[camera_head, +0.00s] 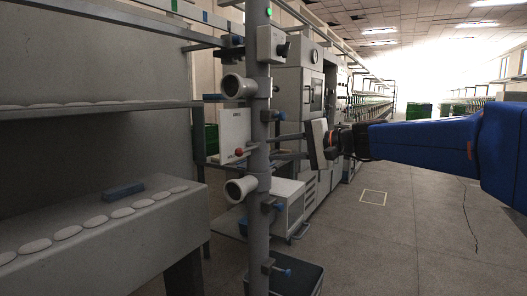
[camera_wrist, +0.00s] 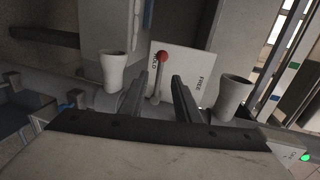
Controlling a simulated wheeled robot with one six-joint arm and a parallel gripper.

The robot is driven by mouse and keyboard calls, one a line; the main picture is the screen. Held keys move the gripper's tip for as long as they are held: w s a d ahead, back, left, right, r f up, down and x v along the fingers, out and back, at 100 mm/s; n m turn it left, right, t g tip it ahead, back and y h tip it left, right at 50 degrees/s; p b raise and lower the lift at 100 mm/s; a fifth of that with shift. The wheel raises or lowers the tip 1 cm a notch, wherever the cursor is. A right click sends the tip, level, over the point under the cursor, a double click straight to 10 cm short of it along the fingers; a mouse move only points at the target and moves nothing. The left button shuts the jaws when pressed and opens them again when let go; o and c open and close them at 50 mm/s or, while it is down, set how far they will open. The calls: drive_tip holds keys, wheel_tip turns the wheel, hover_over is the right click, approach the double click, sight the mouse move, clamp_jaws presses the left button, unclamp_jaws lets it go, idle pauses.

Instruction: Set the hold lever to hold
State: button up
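The hold lever has a red ball knob (camera_head: 239,152) on a thin grey rod, left of the grey post in the head view. In the wrist view the red knob (camera_wrist: 162,54) shows beside the word HOLD on a white plate (camera_wrist: 182,62). The word FREE is on the plate's other side. The plate (camera_head: 236,128) also shows behind the post in the head view. My gripper (camera_head: 273,147) reaches in from the right at the post. In the wrist view my gripper (camera_wrist: 158,80) is open, one finger either side of the rod. I cannot tell whether they touch it.
The grey post (camera_head: 259,105) carries two light tubular cups (camera_head: 238,86) (camera_head: 241,188) above and below the lever, close to my fingers. Blue-knobbed clamps (camera_head: 279,273) stick out from it. A shelf with pale discs (camera_head: 122,212) stands at the left. The floor at the right is clear.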

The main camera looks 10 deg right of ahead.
drive_tip(key=shift+v, duration=2.35)
drive_tip(key=s+f+n+g+h, duration=0.4)
drive_tip(key=s+f+h, duration=0.2)
drive_tip(key=s+f, duration=1.3)
drive_tip(key=s+d+f+n+h, duration=0.3)
drive_tip(key=s+d+f+h, duration=0.3)
drive_tip(key=s+d+f, duration=0.5)
wheel_tip(320, 180, down, 4)
drive_tip(key=shift+s+g+h, duration=0.3)
drive_tip(key=shift+s+g, duration=0.1)
drive_tip(key=shift+s, duration=0.45)
